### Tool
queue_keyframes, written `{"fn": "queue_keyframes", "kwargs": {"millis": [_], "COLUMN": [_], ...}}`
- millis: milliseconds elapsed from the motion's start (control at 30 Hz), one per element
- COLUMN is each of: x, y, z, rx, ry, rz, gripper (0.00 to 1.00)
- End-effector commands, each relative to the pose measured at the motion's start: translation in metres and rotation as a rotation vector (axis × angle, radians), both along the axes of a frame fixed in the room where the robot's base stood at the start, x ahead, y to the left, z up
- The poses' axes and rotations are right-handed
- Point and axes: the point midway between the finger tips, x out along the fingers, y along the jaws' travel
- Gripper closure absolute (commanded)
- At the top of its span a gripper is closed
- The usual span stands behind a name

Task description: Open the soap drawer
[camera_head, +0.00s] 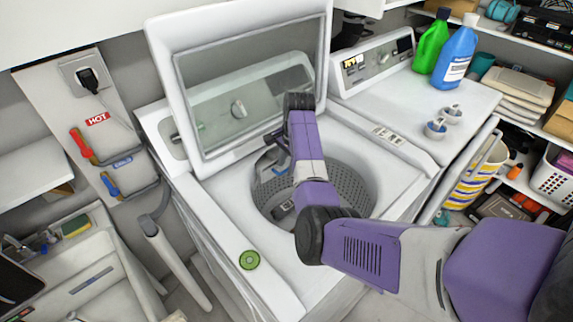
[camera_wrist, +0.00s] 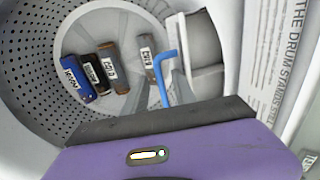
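No part is clearly identifiable as the soap drawer. A pale grey box-like part (camera_wrist: 198,42) with a dark slot sits at the drum's edge in the wrist view; I cannot tell if it is the drawer. The top-loading washer has its lid (camera_head: 240,85) raised and its perforated drum (camera_head: 352,190) exposed. My gripper (camera_wrist: 166,80) reaches down over the drum opening, beside that grey part. A thin blue hooked piece (camera_wrist: 162,75) shows between its grey fingers. I cannot tell whether they grip it. In the head view my arm hides much of the gripper.
Several small labelled blocks (camera_wrist: 113,66) lie in the drum. A second machine (camera_head: 425,95) to the right carries a green bottle (camera_head: 431,45) and a blue bottle (camera_head: 456,58). A sink (camera_head: 75,265) is at left.

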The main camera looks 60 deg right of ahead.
Motion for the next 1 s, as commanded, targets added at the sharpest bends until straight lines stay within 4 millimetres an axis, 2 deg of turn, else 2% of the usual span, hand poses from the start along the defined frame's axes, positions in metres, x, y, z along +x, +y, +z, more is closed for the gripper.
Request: {"fn": "queue_keyframes", "kwargs": {"millis": [367,500,533,1000], "x": [0.0011,0.0011,0.0011,0.0011], "y": [-0.0002,-0.0001,-0.0001,0.0], "z": [-0.0065,-0.0064,-0.0064,-0.0062], "rx": [0.0,0.0,0.0,-0.001], "ry": [-0.001,-0.001,-0.001,0.0], "rz": [0.0,0.0,0.001,0.001], "gripper": [0.7,0.97,1.0,1.0]}}
